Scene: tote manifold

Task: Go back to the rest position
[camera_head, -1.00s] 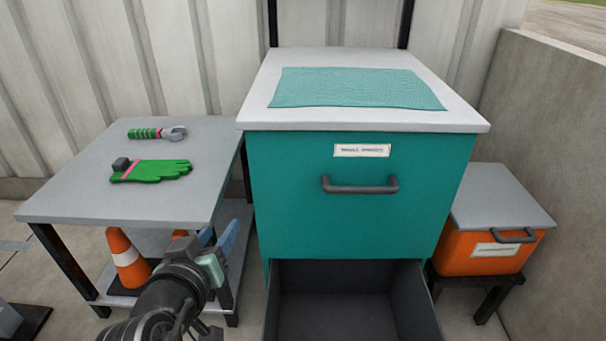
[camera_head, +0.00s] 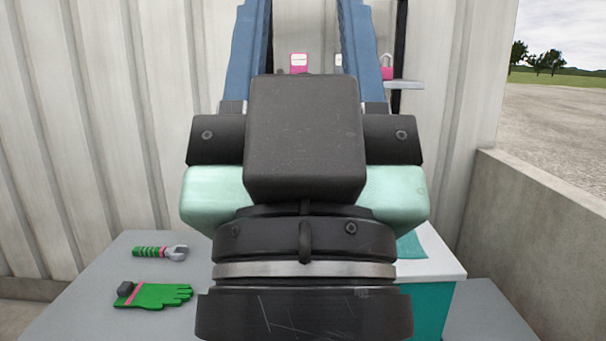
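My gripper (camera_head: 305,30) is raised close in front of the camera and fills the middle of the view. Its two blue fingers point up and stand wide apart, with nothing held between them. Their tips reach the top edge of the picture. The teal cabinet (camera_head: 432,308) is mostly hidden behind my gripper. Only a part of its white top and teal side shows at the lower right, and its drawers cannot be seen.
A grey table (camera_head: 90,310) at the lower left holds a green-handled wrench (camera_head: 158,252) and a green glove (camera_head: 155,295). A pink padlock (camera_head: 387,67) and a pink-and-white item (camera_head: 298,62) are behind the fingers. A concrete wall (camera_head: 550,230) bounds the right.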

